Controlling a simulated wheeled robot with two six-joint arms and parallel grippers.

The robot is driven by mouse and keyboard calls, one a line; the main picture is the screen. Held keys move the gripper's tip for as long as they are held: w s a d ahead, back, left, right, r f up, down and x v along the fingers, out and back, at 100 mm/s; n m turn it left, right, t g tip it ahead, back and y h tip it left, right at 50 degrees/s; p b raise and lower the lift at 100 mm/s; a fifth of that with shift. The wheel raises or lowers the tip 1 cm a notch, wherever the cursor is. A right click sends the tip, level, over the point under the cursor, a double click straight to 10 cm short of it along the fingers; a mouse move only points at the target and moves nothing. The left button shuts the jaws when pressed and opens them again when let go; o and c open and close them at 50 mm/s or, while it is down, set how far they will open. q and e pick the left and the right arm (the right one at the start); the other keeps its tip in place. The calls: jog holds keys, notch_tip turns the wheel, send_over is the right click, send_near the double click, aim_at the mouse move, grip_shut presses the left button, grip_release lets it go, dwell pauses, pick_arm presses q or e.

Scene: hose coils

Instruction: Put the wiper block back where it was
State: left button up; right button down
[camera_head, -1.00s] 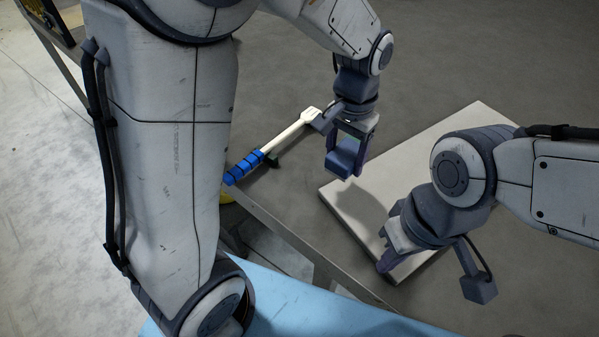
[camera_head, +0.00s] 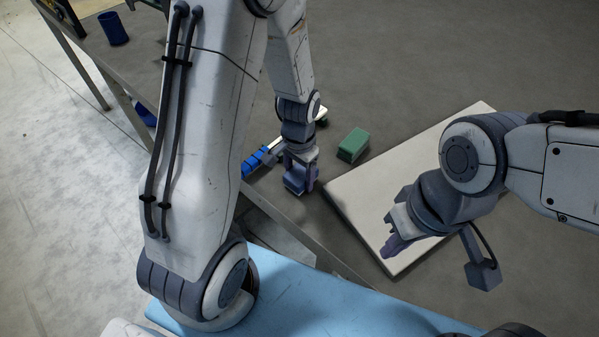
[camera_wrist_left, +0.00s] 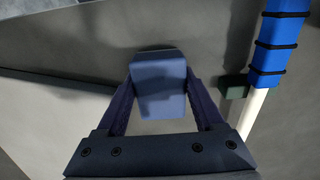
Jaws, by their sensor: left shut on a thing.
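My left gripper (camera_head: 299,187) is shut on a blue-grey block, the wiper block (camera_head: 294,179), near the table's front edge, left of the pale board. In the left wrist view the wiper block (camera_wrist_left: 158,85) sits between the two fingers of the gripper (camera_wrist_left: 160,95). I cannot tell whether its underside touches the table. My right gripper (camera_head: 391,245) hangs over the near part of the pale board. Its fingers are seen edge-on, so its opening is unclear.
A white rod with a blue grip (camera_head: 253,162) lies just left of my left gripper; its grip (camera_wrist_left: 276,45) is at the right in the wrist view. A green block (camera_head: 353,144) stands behind the gripper, near the pale board (camera_head: 440,150). A blue cup (camera_head: 113,29) stands far left.

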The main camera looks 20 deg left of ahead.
pick_arm(q)
jog(key=shift+f, duration=0.2)
jog(key=o, duration=1.2)
jog(key=shift+r, duration=0.15)
